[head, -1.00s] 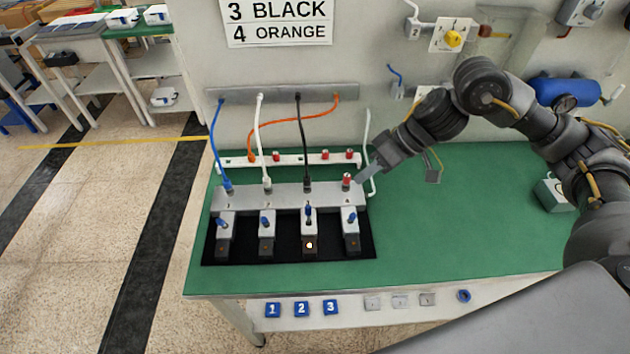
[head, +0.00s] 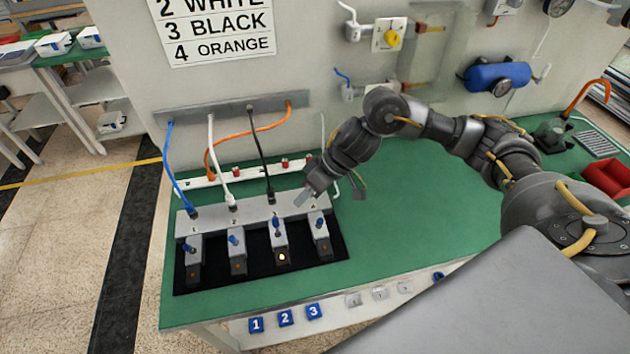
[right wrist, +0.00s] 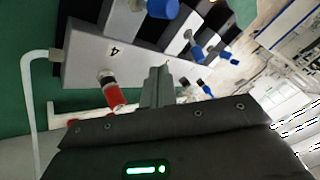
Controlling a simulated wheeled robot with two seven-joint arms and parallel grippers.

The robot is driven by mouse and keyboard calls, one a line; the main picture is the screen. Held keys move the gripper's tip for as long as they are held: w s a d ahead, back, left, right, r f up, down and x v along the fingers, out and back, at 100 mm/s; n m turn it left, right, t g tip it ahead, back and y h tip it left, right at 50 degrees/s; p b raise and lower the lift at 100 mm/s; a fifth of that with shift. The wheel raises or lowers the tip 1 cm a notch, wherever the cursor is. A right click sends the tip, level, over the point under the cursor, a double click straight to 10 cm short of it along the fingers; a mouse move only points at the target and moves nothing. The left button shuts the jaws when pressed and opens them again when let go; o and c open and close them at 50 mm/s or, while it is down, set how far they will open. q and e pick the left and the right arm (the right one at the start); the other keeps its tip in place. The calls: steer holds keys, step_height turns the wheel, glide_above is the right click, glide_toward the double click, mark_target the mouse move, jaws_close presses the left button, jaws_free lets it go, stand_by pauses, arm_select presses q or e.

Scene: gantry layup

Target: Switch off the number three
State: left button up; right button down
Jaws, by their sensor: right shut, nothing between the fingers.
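Switch three (head: 281,240) is the third of a row of grey boxes with blue levers on a black mat (head: 330,249). Its lever (head: 277,222) stands higher than its neighbours' levers, and its lamp (head: 282,257) is lit. The other lamps look dark. The black cable (head: 262,165) plugs into the grey block (head: 245,212) behind switch three. My right gripper (head: 302,198) is shut and empty, over the block's right end, between the black plug and socket 4. In the right wrist view its fingers (right wrist: 157,85) are beside a red plug (right wrist: 113,92) near the label 4. My left gripper is out of view.
Blue (head: 175,170) and white (head: 211,160) cables plug into the block. The orange cable (head: 255,130) runs to a white strip (head: 208,180) behind. A wall sign (head: 215,30) lists 3 BLACK, 4 ORANGE.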

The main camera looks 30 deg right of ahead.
mark_target(276, 226)
steer(key=shift+x, duration=1)
steer(key=a, duration=0.1)
steer(key=s+a+p, duration=0.1)
steer(key=shift+s+a+r+p, duration=0.15)
steer(key=shift+a+r+p, duration=0.15)
steer(key=shift+a+r, duration=0.1)
steer(key=shift+s+a, duration=0.15)
steer(key=shift+a, duration=0.2)
